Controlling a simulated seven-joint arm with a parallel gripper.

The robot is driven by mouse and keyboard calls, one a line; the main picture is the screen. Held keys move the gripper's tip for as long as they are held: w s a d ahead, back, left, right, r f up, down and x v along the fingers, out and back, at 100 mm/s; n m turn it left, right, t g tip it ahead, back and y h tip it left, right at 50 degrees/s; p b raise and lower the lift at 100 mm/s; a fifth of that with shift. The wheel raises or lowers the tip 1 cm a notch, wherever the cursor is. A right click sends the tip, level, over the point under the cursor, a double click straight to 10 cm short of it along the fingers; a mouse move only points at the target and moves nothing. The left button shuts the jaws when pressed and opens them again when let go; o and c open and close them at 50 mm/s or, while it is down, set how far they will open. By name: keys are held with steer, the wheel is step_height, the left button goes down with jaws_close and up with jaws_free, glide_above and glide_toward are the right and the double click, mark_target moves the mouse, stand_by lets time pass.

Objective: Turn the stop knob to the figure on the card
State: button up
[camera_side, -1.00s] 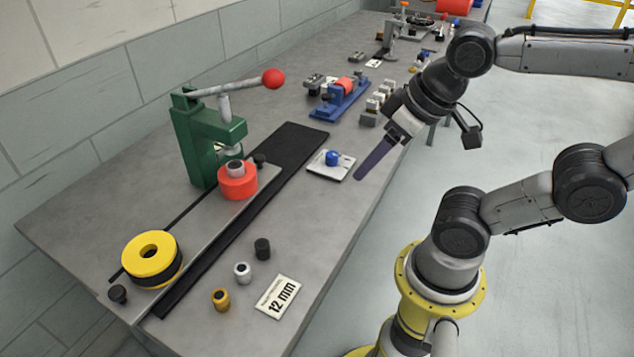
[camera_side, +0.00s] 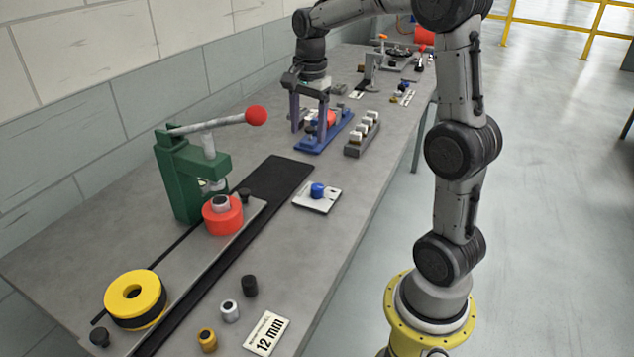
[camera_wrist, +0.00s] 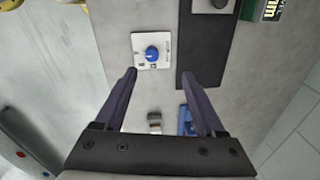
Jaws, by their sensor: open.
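The blue knob (camera_side: 318,190) sits on a small white plate (camera_side: 328,203) with dark markings too small to read. The knob (camera_wrist: 152,53) and its plate (camera_wrist: 139,63) show beyond my fingertips in the wrist view. The white card (camera_side: 266,333) reads 12 mm and lies flat at the table's near end; it is not seen in the wrist view. My gripper (camera_side: 308,134) points down with its fingers apart and empty. In the side view it overlaps the blue fixture, farther along the table than the knob. In the wrist view my gripper (camera_wrist: 159,74) has nothing between its fingertips.
A blue fixture (camera_side: 318,143) with a red cylinder and a grey rack (camera_side: 355,149) of pale blocks stand beyond the knob. A green press (camera_side: 178,180) with a red-ball lever and a black strip (camera_side: 274,181) lie left of it.

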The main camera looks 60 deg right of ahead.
mark_target(317, 186)
steer(key=shift+m+g, duration=0.4)
steer(key=d+f, duration=0.1)
steer(key=f, duration=0.4)
steer(key=d+f, duration=0.1)
steer(key=f, duration=0.5)
steer(key=d+f, duration=0.1)
steer(key=f, duration=0.5)
steer(key=shift+s+d, duration=0.1)
steer(key=shift+s, duration=0.3)
jaws_close()
